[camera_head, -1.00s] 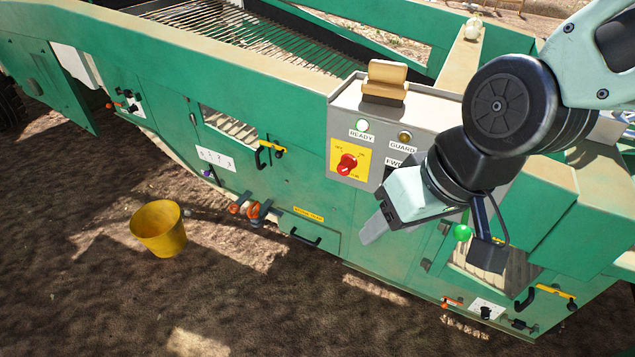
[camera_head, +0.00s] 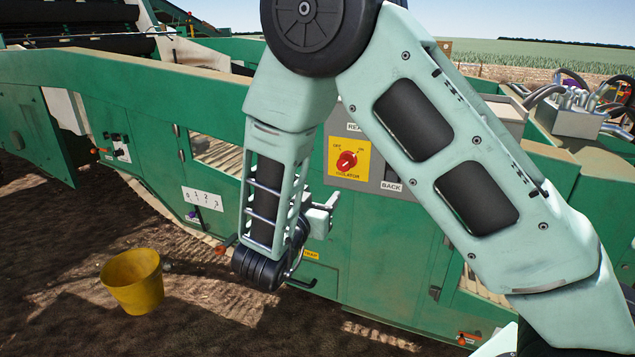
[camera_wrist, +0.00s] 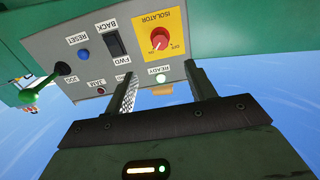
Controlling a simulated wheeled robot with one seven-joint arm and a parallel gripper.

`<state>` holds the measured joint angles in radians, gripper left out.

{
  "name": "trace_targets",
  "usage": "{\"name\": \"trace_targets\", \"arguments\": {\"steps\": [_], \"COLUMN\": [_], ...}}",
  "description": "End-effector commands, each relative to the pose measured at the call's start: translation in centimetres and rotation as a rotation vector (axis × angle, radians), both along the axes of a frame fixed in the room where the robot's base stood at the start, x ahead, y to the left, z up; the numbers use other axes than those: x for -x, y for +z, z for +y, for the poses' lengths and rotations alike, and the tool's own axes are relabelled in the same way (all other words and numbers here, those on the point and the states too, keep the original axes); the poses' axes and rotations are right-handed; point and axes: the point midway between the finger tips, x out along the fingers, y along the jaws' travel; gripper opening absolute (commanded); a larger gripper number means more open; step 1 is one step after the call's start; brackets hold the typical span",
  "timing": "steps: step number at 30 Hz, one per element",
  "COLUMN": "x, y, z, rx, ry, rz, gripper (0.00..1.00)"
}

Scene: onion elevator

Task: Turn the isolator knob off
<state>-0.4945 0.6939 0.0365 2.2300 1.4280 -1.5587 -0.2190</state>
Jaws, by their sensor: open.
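The red isolator knob (camera_head: 346,161) sits on a yellow plate (camera_head: 346,142) on the grey control panel, with OFF marked upper left and ON upper right. Which mark it points to is unclear. In the wrist view the panel appears upside down, with the knob (camera_wrist: 159,40) ahead of the fingertips. My gripper (camera_head: 325,212) is below and slightly left of the knob, partly hidden by my arm. In the wrist view my gripper (camera_wrist: 160,72) is open and empty. Its two fingers are apart, and neither appears to touch the knob.
A black BACK/FWD rocker (camera_wrist: 115,43), a blue RESET button (camera_wrist: 84,55), a lit READY lamp (camera_wrist: 161,78) and a green-knobbed lever (camera_wrist: 27,97) are on the same panel. A yellow bucket (camera_head: 133,282) stands on the soil at left. My arm covers part of the panel.

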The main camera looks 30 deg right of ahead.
Motion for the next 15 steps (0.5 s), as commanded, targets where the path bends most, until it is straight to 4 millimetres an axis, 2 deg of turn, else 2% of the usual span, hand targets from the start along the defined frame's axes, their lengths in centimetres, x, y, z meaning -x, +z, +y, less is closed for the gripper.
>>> {"name": "trace_targets", "arguments": {"steps": [5, 15], "x": [-1.0, -5.2], "y": [0.2, 0.2], "z": [-1.5, -6.9], "rx": [0.006, 0.003], "ry": [-0.009, -0.007], "rz": [-0.004, -0.004], "gripper": [0.55, 0.55]}}
